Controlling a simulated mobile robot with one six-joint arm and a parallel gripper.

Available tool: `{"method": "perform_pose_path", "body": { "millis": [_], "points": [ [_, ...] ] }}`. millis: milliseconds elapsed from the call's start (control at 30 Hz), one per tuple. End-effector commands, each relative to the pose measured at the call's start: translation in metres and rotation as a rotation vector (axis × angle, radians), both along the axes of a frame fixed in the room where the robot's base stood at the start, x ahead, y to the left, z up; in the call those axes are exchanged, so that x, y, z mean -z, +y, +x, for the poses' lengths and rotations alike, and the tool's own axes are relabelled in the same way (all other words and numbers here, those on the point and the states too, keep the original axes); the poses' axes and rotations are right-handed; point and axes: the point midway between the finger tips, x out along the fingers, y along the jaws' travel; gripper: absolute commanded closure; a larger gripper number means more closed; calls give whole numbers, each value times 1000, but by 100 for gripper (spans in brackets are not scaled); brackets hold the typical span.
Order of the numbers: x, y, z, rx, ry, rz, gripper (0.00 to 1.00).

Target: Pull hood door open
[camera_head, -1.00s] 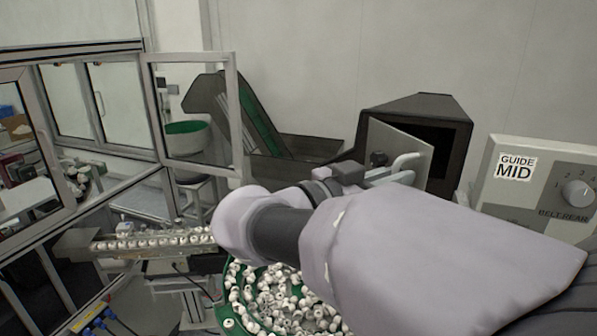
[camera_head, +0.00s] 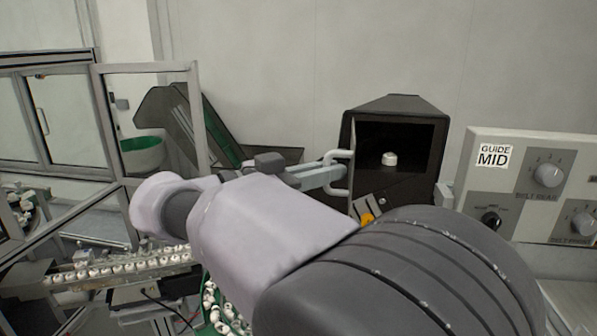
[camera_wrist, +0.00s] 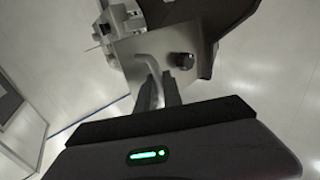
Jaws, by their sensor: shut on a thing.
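The dark hood (camera_head: 400,105) stands against the back wall with its front opening uncovered. A white cap (camera_head: 389,159) shows inside it. The hood door (camera_wrist: 128,46) is a grey plate with a black knob in the wrist view; in the head view it is swung out and seen nearly edge-on. Its pale bent handle (camera_head: 337,154) sticks out to the left. My gripper (camera_head: 326,175) is shut on this handle, which also shows between the fingers in the wrist view (camera_wrist: 148,66). Part of the handle is hidden by the fingers.
A control panel (camera_head: 535,175) with knobs and a "GUIDE MID" label is right of the hood. A framed glass enclosure (camera_head: 150,68) stands at the left. A conveyor row of caps (camera_head: 120,267) and a green bowl of caps (camera_head: 225,312) lie below my arm.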

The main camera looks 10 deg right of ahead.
Motion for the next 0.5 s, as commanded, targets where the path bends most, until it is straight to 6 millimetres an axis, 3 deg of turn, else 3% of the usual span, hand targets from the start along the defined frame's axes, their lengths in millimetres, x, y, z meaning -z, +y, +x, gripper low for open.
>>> {"method": "perform_pose_path", "body": {
  "millis": [500],
  "points": [
    [-1, 8, 6, -1, -1, -2, 100]
  ]
}}
